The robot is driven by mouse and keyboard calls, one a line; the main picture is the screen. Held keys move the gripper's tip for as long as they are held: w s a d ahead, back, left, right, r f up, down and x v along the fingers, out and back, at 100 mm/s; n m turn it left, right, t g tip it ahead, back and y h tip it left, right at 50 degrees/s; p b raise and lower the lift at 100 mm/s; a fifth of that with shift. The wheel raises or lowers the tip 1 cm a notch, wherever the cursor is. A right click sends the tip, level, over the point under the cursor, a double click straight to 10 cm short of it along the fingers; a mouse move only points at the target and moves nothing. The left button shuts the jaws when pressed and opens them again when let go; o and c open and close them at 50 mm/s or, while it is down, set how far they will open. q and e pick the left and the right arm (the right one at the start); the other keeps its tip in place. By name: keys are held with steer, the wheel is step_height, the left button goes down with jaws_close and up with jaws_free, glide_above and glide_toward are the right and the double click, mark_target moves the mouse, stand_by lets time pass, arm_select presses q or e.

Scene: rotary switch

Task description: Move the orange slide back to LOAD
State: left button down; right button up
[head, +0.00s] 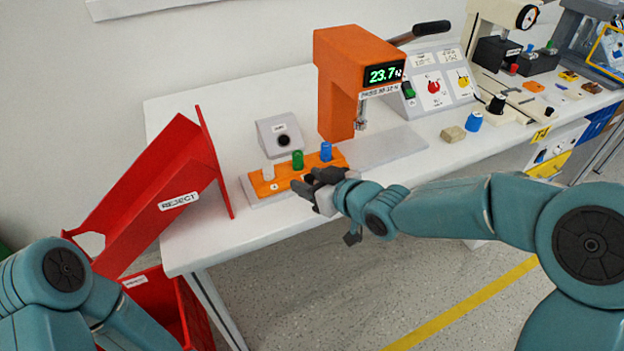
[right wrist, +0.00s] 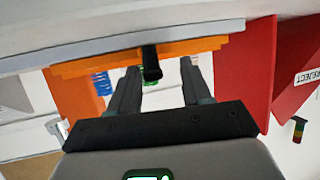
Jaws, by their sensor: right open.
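The orange slide (head: 262,187) lies on a grey base at the front of the white table. White, green (head: 298,160) and blue (head: 326,151) pieces stand on or just behind it. My right gripper (head: 308,184) is at the slide's right front side, partly hiding it. In the right wrist view, the orange slide (right wrist: 205,44) spans the top, and its black knob (right wrist: 151,68) sticks out between the two spread fingers of my right gripper (right wrist: 160,68). Gaps show on both sides of the knob. I cannot read any LOAD mark. My left gripper is out of view.
A red REJECT chute (head: 150,200) stands left of the slide, with a red bin (head: 160,300) below. An orange press (head: 340,80) with a display stands behind right. A grey box (head: 278,133) sits behind the slide. A beige block (head: 452,134) lies farther right.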

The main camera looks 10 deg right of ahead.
steer(key=shift+w+d, duration=0.1)
steer(key=shift+d, duration=0.05)
steer(key=shift+d, duration=0.1)
steer(key=p+v, duration=0.4)
steer(key=v, duration=1.2)
steer(key=shift+s, duration=0.2)
